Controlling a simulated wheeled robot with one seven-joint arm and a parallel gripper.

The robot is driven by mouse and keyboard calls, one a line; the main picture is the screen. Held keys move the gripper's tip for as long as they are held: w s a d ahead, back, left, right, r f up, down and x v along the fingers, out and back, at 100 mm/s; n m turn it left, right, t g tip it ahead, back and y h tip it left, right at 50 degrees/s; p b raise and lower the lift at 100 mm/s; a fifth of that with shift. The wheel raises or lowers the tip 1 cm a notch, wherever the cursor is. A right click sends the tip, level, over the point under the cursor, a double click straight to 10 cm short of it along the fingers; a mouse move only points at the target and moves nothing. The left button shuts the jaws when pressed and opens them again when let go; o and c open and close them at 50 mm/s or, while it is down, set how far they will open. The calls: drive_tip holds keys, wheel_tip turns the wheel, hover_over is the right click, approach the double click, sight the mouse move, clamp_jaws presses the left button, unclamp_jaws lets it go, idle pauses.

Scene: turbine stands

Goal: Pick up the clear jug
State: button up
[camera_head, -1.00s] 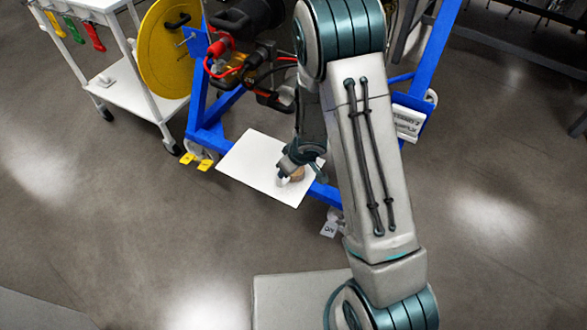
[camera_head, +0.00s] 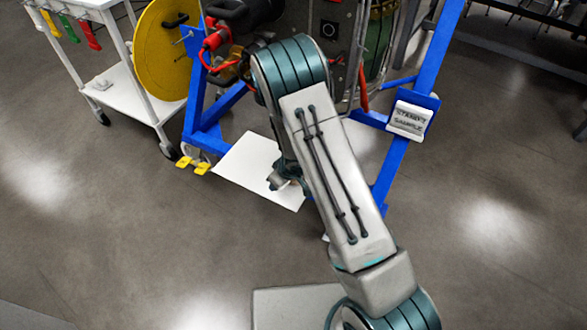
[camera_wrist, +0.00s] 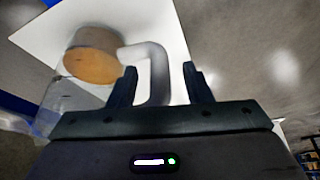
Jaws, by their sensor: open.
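The clear jug (camera_wrist: 93,62) shows in the wrist view at upper left, with a see-through body, an amber-brown round part and a pale curved handle (camera_wrist: 158,72). My gripper (camera_wrist: 161,73) is open, with the handle showing between its two fingers. I cannot tell whether either finger touches the handle. In the head view my gripper (camera_head: 278,180) is low over the white sheet (camera_head: 245,168), and my arm hides most of the jug.
A blue stand frame (camera_head: 395,165) with a sample sign (camera_head: 410,119) holds the turbine behind the sheet. A white cart (camera_head: 125,80) and a yellow disc (camera_head: 160,52) stand at left. Open grey floor lies left and right.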

drive_tip(key=shift+r, duration=0.1)
clamp_jaws()
drive_tip(key=shift+r, duration=0.1)
drive_tip(key=shift+r+p, duration=0.5)
drive_tip(key=shift+r, duration=0.05)
wheel_tip(320, 180, up, 3)
drive_tip(key=shift+s+d+f+p, duration=0.1)
drive_tip(key=shift+p, duration=0.85)
drive_tip(key=s+d+b, duration=0.1)
drive_tip(key=s+d, duration=1)
drive_tip(key=s, duration=0.2)
drive_tip(key=shift+s+d+f, duration=0.25)
drive_tip(key=shift+s+f, duration=0.05)
